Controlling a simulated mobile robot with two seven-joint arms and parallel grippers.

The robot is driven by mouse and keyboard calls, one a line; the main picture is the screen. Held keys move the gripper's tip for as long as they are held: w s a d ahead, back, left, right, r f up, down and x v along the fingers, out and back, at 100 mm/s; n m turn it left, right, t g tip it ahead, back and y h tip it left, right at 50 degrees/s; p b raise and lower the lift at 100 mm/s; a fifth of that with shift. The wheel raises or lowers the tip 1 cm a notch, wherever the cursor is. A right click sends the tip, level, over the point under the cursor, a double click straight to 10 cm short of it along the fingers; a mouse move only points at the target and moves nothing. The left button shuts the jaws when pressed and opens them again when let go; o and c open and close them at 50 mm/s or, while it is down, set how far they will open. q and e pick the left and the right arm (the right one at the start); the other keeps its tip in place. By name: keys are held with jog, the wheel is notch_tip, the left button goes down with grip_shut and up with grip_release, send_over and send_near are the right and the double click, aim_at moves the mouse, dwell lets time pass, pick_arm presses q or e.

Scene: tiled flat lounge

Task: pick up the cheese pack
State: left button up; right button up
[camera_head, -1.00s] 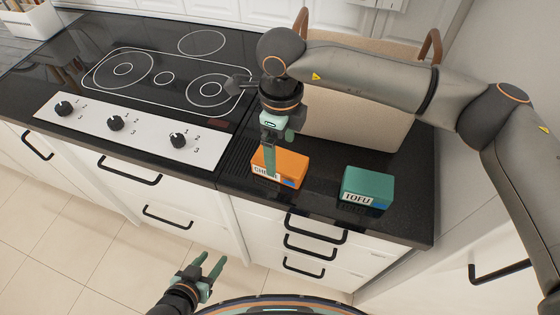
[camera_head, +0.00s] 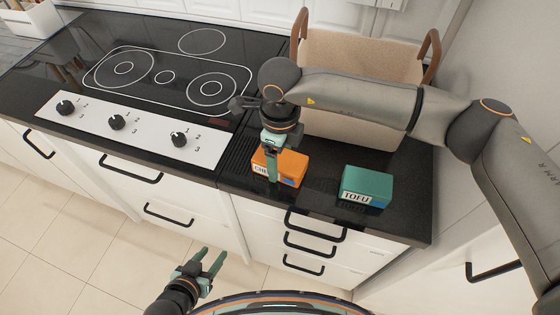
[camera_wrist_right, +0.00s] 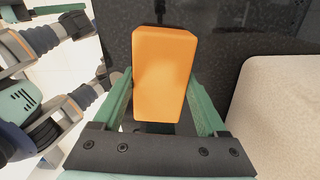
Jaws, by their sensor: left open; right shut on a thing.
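The cheese pack (camera_head: 291,168) is an orange box with a white label, on the black counter right of the hob in the head view. My right gripper (camera_head: 273,176) reaches down from above and is shut on it. In the right wrist view the orange cheese pack (camera_wrist_right: 162,75) sits between the two green fingers of my right gripper (camera_wrist_right: 160,100). The head view does not clearly show whether the pack is clear of the counter. My left gripper (camera_head: 208,264) is open and empty, low in front of the drawers.
A green tofu box (camera_head: 367,184) stands to the right on the counter (camera_head: 325,200). A beige basket (camera_head: 350,75) with brown handles stands behind, close to my right arm. The black hob (camera_head: 150,70) lies to the left. Drawers with black handles are below.

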jog(key=c, duration=0.7)
